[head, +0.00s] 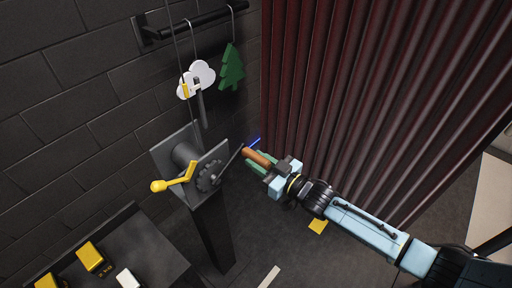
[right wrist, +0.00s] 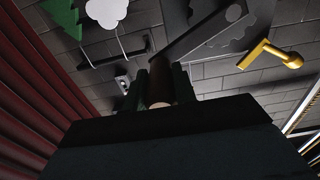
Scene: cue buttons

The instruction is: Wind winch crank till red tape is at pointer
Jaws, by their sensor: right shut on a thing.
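The winch (head: 185,154) is a grey drum and toothed wheel on a plate atop a dark post. Its crank arm (head: 230,164) reaches up and right from the hub to a brown handle (head: 256,157). My right gripper (head: 258,163) is shut on this handle; the handle also shows between the fingers in the right wrist view (right wrist: 159,88). A dark rope (head: 173,50) runs up from the winch. A small yellow piece (head: 185,91) sits by the rope in front of the cloud; I cannot tell whether it is the pointer. I see no red tape. My left gripper is out of view.
A yellow ball-ended lever (head: 173,184) sticks out left of the winch. A white cloud (head: 200,75) and green tree (head: 231,68) hang from a wall rail (head: 200,20). A red curtain (head: 345,90) stands behind my right arm. A dark table (head: 140,245) with yellow blocks is lower left.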

